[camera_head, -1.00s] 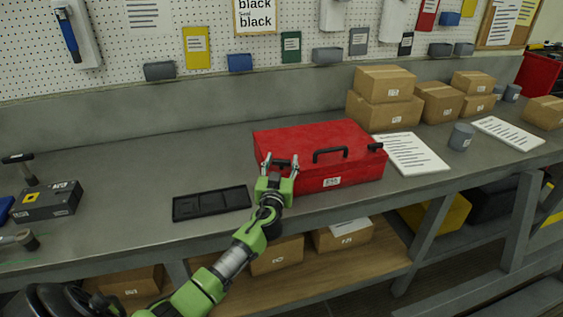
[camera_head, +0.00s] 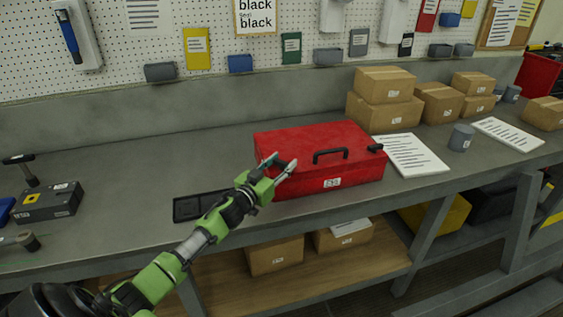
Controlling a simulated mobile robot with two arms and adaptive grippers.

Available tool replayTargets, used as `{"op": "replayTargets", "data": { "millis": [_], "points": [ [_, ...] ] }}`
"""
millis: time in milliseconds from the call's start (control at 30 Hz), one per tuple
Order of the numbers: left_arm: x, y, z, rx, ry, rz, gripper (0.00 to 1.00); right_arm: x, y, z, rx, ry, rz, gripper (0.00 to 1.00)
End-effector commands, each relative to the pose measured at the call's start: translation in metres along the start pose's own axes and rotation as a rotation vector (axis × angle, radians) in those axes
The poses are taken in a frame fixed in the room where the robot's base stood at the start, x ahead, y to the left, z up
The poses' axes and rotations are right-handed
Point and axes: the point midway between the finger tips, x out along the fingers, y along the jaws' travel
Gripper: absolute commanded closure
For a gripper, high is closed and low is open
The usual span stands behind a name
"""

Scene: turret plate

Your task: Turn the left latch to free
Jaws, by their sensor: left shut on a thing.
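A red toolbox (camera_head: 330,137) with a black handle (camera_head: 330,153) on its lid stands on the grey bench. Its right latch (camera_head: 375,148) is a small dark piece near the lid's front right corner. The left latch (camera_head: 281,162), also small and dark, is at the front left and mostly hidden by my gripper. My left gripper (camera_head: 280,162) is shut on the left latch, its wrist tilted with the fingers pointing up and right. My right gripper is out of view.
A black tray (camera_head: 184,209) lies left of the toolbox, partly behind my arm. White paper sheets (camera_head: 418,155) and cardboard boxes (camera_head: 384,112) are to the right. A grey box (camera_head: 48,203) and tools stand far left. The bench behind the tray is clear.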

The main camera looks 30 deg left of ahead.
Motion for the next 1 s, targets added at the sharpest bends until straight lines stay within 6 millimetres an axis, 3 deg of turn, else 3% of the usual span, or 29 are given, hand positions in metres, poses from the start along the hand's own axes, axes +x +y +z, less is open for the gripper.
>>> {"op": "replayTargets", "data": {
  "millis": [267, 700, 1000],
  "points": [
    [0.001, -0.004, 0.004, 0.011, -0.003, 0.259, 0.82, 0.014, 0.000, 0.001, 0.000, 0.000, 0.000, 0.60],
    [0.002, -0.002, 0.007, 0.003, 0.001, 0.594, 0.82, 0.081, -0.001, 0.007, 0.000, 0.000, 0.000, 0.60],
    [0.001, 0.001, 0.005, 0.001, -0.002, 0.706, 0.82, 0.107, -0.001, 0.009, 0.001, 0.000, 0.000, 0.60]
  ]
}}
